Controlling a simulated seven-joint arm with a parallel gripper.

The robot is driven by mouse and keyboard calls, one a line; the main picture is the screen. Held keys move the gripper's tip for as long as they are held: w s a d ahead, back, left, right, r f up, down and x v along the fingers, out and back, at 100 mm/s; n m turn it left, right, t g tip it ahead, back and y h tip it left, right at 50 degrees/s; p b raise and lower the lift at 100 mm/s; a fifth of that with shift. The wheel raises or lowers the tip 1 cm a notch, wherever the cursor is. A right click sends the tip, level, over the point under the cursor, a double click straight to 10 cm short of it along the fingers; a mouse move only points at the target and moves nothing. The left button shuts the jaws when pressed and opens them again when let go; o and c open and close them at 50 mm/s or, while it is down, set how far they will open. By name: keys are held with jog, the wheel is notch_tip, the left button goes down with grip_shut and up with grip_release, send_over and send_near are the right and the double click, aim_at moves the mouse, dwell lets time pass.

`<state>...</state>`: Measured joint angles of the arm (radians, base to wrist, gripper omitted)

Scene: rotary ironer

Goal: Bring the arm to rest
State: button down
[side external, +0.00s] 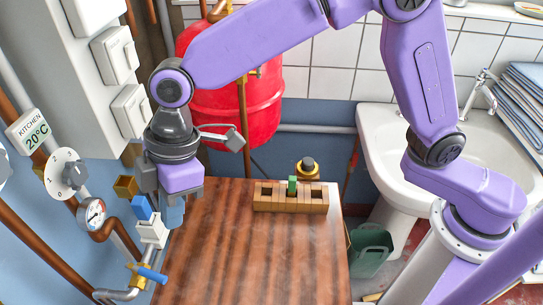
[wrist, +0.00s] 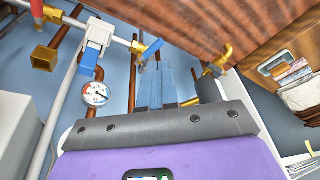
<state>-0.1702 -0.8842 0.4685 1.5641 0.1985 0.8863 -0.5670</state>
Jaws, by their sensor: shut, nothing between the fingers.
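My gripper (side external: 173,214) hangs at the left edge of the wooden table in the side view, pointing down. It is just right of a white valve body (side external: 152,231) with a blue part on top. In the wrist view its two grey-blue fingers (wrist: 157,88) are together with nothing between them. They appear apart from the pipes, though the exact gap to the valve cannot be told. My purple arm reaches across the top of the side view from the right.
The wooden table (side external: 240,260) has a block rack (side external: 290,197) holding a green piece (side external: 292,184); its front is clear. Pipes, a gauge (side external: 92,212) and a dial (side external: 66,174) line the left wall. A red tank (side external: 240,80) and a sink (side external: 400,135) stand behind.

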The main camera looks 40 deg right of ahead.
jog(key=s+d+m+h, duration=0.1)
jog(key=s+d, duration=0.4)
jog(key=d, duration=0.7)
jog(key=s+d+m+h, duration=0.1)
jog(key=s+d, duration=0.5)
jog(key=d, duration=0.7)
jog(key=s+d+f+m, duration=0.1)
jog(key=s+d, duration=0.4)
jog(key=d, duration=0.8)
jog(key=shift+s+m+h, duration=0.3)
jog(key=shift+m+h, duration=0.1)
jog(key=shift+m, duration=0.5)
jog(key=shift+a, duration=0.1)
